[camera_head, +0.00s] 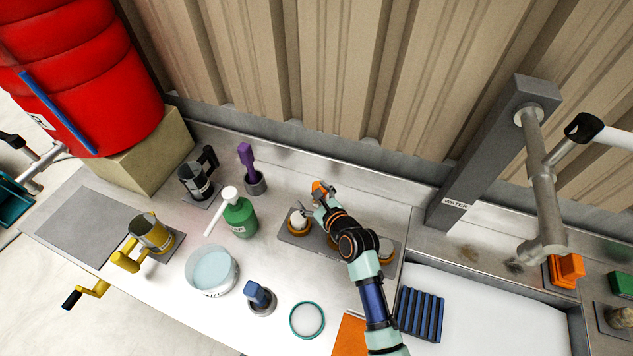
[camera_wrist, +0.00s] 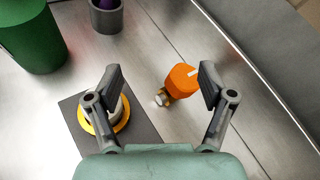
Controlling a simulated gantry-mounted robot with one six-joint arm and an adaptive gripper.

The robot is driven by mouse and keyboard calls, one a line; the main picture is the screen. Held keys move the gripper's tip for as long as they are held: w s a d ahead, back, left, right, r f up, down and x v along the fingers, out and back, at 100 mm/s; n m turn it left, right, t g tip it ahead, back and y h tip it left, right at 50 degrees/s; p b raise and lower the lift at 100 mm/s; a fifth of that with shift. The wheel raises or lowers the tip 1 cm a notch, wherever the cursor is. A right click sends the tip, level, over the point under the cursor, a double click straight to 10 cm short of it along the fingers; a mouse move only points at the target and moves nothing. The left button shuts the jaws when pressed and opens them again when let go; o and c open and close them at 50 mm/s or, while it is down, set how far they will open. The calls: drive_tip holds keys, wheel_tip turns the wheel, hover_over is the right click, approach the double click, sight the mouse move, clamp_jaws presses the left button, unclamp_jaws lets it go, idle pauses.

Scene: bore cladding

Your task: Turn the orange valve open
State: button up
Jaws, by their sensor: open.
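The orange valve (camera_wrist: 181,80) shows in the wrist view as an orange knob with a pale mark on it and a small brass fitting at its lower left. It stands on the metal counter, and its orange top also shows in the head view (camera_head: 320,187) just beyond my gripper. My gripper (camera_wrist: 160,85) is open and empty. The valve lies ahead between the fingers, nearer the right one, and does not appear to be touched. In the head view my gripper (camera_head: 312,207) is partly hidden by my arm.
A grey plate (camera_head: 291,236) with white objects in orange rings lies beside the valve. A green bottle (camera_head: 240,217), a purple-handled tool (camera_head: 247,160) in a grey cup and a white tub (camera_head: 200,283) stand to the left. The corrugated wall (camera_head: 330,70) rises behind.

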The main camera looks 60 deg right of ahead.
sight(320, 186)
drive_tip(key=s+d+f+m+g, duration=0.1)
drive_tip(key=s+d+f+m, duration=0.2)
drive_tip(key=s+m, duration=0.15)
drive_tip(key=shift+h, duration=0.3)
drive_tip(key=b+x, duration=0.3)
drive_tip(key=x, duration=0.5)
drive_tip(key=shift+w+f+b, duration=0.1)
drive_tip(key=shift+w+b, duration=0.2)
drive_tip(key=c, duration=1.2)
drive_tip(key=shift+o, duration=0.2)
